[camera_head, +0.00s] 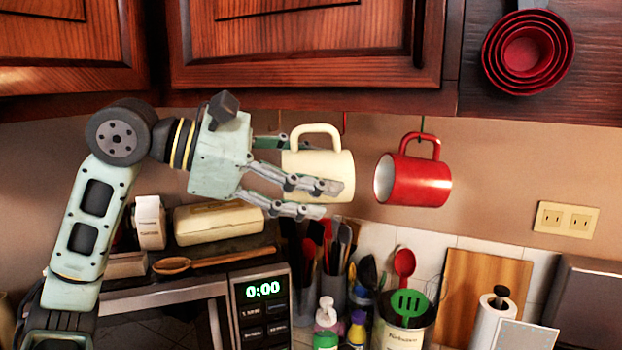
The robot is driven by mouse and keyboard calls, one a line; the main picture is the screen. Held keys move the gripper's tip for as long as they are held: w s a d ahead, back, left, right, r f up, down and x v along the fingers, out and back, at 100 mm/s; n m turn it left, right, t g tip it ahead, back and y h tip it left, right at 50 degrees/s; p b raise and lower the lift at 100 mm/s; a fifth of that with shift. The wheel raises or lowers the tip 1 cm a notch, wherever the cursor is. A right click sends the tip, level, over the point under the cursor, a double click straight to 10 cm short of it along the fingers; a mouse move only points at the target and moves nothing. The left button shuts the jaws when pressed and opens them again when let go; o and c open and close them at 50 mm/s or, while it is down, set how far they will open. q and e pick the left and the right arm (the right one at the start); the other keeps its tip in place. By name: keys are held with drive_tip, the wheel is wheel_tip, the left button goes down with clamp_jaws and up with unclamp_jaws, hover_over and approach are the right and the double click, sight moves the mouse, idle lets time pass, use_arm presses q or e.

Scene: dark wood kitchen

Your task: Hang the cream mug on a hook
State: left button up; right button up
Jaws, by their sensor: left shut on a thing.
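The cream mug (338,165) is held on its side below the wall cabinets, with its handle pointing up. My left gripper (325,195) comes in from the left and is shut on the mug, its fingers across the mug's body. A thin red hook (344,122) shows under the cabinet just above and right of the cream mug's handle. Whether the handle touches any hook cannot be told. My right gripper is not in view.
The dark wood cabinets (300,45) are close above. Below are a microwave (262,312), a butter dish (215,222), a wooden spoon (172,266), utensil holders, bottles and a can (403,330). Red measuring cups (527,52) hang upper right.

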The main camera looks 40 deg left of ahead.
use_arm(q)
drive_tip(key=shift+w+a+p, duration=0.2)
drive_tip(key=shift+w+p, duration=0.15)
drive_tip(key=shift+w, duration=0.35)
drive_tip(key=shift+w+a+p, duration=0.2)
drive_tip(key=shift+w+p, duration=0.15)
drive_tip(key=shift+w, duration=0.3)
drive_tip(key=w+a+f+p, duration=0.1)
drive_tip(key=w+p, duration=0.2)
drive_tip(key=w, duration=0.4)
drive_tip(key=shift+a+p, duration=0.3)
drive_tip(key=shift+f, duration=0.1)
drive_tip(key=o, duration=1.5)
drive_tip(key=shift+f, duration=0.1)
